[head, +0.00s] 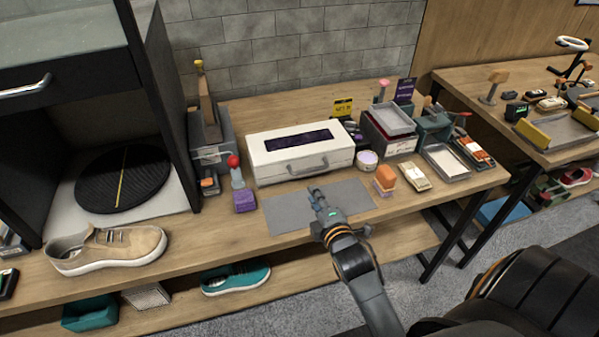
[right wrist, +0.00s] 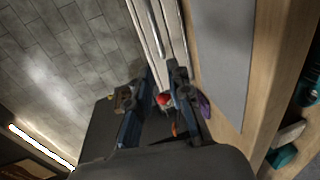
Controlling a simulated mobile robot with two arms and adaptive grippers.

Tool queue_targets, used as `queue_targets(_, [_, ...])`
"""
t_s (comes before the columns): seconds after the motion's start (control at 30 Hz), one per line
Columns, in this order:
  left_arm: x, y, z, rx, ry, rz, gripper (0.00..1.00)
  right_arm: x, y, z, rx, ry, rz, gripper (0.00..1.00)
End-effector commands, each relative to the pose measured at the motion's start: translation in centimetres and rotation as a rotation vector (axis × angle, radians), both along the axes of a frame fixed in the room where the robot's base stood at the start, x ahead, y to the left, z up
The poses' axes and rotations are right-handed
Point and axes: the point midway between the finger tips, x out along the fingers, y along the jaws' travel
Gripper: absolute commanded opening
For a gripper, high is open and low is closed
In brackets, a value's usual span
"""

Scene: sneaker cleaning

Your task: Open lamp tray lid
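The lamp tray is a white box (head: 265,163) with a closed lid, a dark purple window on top and a grey handle (head: 307,168) on its front. It stands on the bench. My right gripper (head: 314,193) is above the grey mat, just in front of the box and apart from the handle, as far as I can tell. In the right wrist view the fingers (right wrist: 162,72) are apart with nothing held, and the pale box edge (right wrist: 157,25) lies beyond their tips. My left gripper is not in view.
The grey mat (head: 345,198) lies before the box. A purple block (head: 244,201) and a red-topped bottle (head: 236,172) stand left; a round tin (head: 367,160) and an orange-topped brush (head: 385,178) stand right. A beige sneaker (head: 105,248) is at the left.

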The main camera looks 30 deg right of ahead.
Motion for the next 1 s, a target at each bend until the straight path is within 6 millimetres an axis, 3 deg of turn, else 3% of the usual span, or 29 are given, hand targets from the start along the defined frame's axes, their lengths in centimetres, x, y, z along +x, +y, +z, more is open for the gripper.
queue_targets(0.5, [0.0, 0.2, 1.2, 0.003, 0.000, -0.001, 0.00, 9.8, -2.4, -1.9, 0.003, -0.001, -0.001, 0.19])
queue_targets(0.7, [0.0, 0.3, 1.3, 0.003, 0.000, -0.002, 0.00, 11.5, -2.8, -2.4, 0.002, 0.000, 0.001, 0.19])
queue_targets(1.0, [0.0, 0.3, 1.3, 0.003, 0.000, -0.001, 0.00, 11.8, -2.8, -2.6, 0.003, 0.001, 0.001, 0.19])
